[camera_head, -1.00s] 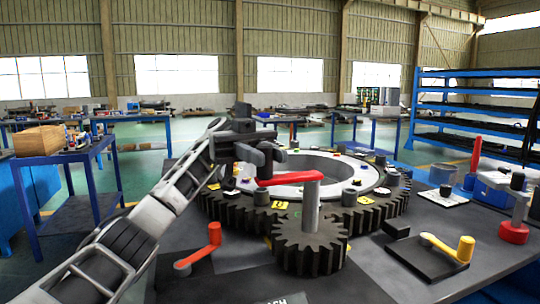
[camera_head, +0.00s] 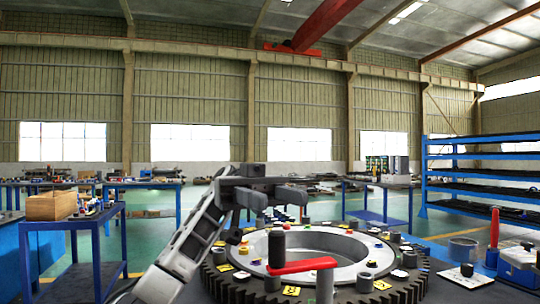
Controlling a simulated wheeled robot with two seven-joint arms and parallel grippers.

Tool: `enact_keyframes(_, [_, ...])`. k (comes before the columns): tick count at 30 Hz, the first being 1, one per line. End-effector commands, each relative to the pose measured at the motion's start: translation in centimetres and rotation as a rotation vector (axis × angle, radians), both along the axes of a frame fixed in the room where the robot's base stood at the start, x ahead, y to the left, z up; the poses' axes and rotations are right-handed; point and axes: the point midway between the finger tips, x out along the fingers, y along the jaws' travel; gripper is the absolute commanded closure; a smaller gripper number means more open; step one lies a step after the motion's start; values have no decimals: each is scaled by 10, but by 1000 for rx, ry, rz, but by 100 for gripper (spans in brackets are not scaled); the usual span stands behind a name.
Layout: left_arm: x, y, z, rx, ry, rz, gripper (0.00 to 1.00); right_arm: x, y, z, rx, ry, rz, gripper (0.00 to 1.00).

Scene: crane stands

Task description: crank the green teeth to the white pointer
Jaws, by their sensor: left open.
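The big dark toothed ring (camera_head: 228,288) lies on the table, with a pale inner ring (camera_head: 254,247) and many small coloured pieces on it. A dark upright knob (camera_head: 276,249) stands at the arm's left end. My left gripper (camera_head: 272,197) is open and empty, above the knob and apart from it. The small gear under the post is below the picture. I cannot make out the green teeth or the white pointer. My right gripper is not in view.
At the right stand a red upright handle (camera_head: 494,228) and a white plate with a dark knob (camera_head: 466,276). Blue shelves (camera_head: 480,178) are behind. A blue table with a wooden box (camera_head: 52,206) is at the left.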

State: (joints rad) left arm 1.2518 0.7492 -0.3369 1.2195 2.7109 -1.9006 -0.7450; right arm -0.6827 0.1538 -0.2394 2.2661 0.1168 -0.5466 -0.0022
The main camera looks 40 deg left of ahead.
Motion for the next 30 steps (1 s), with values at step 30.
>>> enact_keyframes(30, [-89, -59, 60, 0, 1, 0, 71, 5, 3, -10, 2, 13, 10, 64])
